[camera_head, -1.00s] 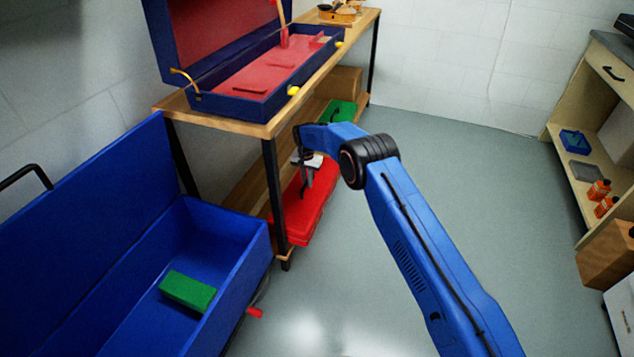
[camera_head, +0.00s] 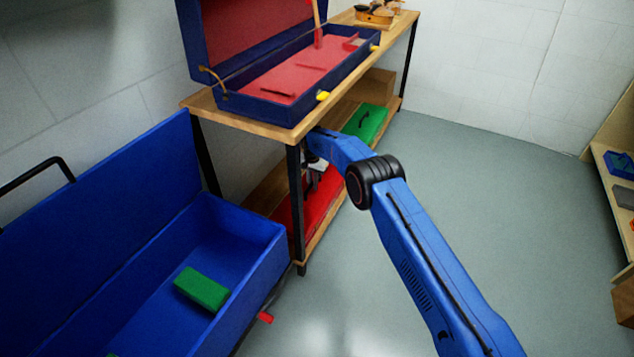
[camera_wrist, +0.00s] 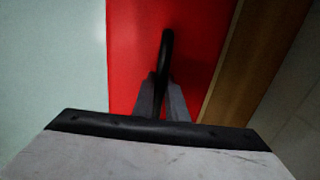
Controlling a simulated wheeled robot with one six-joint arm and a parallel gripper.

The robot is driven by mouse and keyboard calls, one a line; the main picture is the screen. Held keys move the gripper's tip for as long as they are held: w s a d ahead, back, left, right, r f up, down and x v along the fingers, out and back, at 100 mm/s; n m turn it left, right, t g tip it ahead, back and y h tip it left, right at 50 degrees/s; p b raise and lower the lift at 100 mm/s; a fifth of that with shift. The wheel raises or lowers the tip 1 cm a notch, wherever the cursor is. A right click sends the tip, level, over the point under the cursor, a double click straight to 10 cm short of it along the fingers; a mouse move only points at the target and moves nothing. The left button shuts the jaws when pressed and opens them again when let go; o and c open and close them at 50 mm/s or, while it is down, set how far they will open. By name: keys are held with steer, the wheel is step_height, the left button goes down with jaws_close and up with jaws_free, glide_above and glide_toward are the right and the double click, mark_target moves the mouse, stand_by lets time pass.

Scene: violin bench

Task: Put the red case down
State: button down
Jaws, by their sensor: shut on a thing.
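The red case (camera_head: 318,203) is on the lower shelf (camera_head: 262,196) of the wooden bench, and lies flat there as far as I can see. In the wrist view the red case (camera_wrist: 195,42) fills the middle, with its black handle (camera_wrist: 166,48) standing up. My gripper (camera_head: 314,180) is above the case, under the bench top, partly hidden by the bench leg and my arm. In the wrist view my gripper (camera_wrist: 162,100) is shut on the black handle. Whether the case's underside touches the shelf is hidden.
A green case (camera_head: 366,122) lies farther back on the same shelf. An open violin case (camera_head: 290,85) stands on the bench top (camera_head: 215,108) above. A big open blue chest (camera_head: 255,240) with a green block (camera_head: 201,289) inside is at left. The floor (camera_head: 480,190) at right is clear.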

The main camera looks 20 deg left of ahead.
steer(key=shift+a+f, duration=0.1)
steer(key=shift+f, duration=0.55)
steer(key=c, duration=1.8)
jaws_free()
steer(key=shift+f, duration=0.15)
steer(key=shift+o, duration=0.2)
step_height(320, 180, up, 8)
steer(key=shift+f, duration=0.15)
